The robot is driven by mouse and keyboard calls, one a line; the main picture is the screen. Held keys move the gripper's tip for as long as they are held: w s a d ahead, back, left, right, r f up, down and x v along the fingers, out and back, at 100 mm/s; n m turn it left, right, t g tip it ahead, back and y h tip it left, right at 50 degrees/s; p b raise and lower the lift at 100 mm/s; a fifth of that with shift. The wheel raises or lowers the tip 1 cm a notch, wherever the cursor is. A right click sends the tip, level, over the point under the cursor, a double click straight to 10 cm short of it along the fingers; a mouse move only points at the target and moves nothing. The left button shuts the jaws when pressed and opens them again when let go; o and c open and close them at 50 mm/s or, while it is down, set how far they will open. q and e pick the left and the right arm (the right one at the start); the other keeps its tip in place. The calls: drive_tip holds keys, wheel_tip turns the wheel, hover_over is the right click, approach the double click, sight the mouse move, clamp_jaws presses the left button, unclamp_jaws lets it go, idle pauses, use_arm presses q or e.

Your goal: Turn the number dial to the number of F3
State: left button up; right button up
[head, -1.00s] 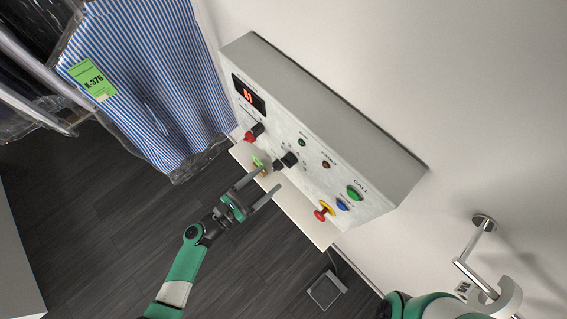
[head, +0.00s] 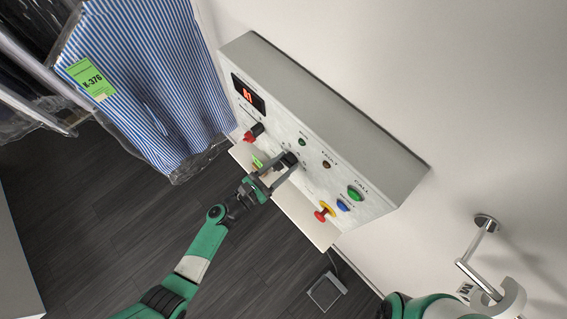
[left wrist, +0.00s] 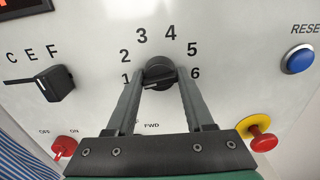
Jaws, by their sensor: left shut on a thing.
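The number dial (left wrist: 160,72) is a black knob on the grey panel, ringed by the numbers 1 to 6 in the left wrist view. Its bar lies roughly sideways, with the left end toward 1. My left gripper (left wrist: 161,80) is shut on the dial, one finger on each side. In the head view the dial (head: 289,158) is partly covered by the left gripper (head: 285,165). The red display (head: 247,93) seems to read A1. The letter dial (left wrist: 53,84), with C, E and F showing, is to the left. My right gripper is out of view.
A red switch (left wrist: 64,147) marked OFF and ON, a blue button (left wrist: 298,59) and a red-and-yellow stop knob (left wrist: 262,136) flank the dial. A bagged striped shirt (head: 150,80) hangs left of the panel. A white ledge (head: 305,222) juts out below.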

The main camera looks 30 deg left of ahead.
use_arm(q)
clamp_jaws()
drive_tip(key=shift+m, duration=0.3)
drive_tip(key=m+b, duration=0.9)
drive_tip(key=m, duration=0.6)
drive_tip(key=shift+m, duration=0.3)
drive_tip(key=o, duration=0.9)
unclamp_jaws()
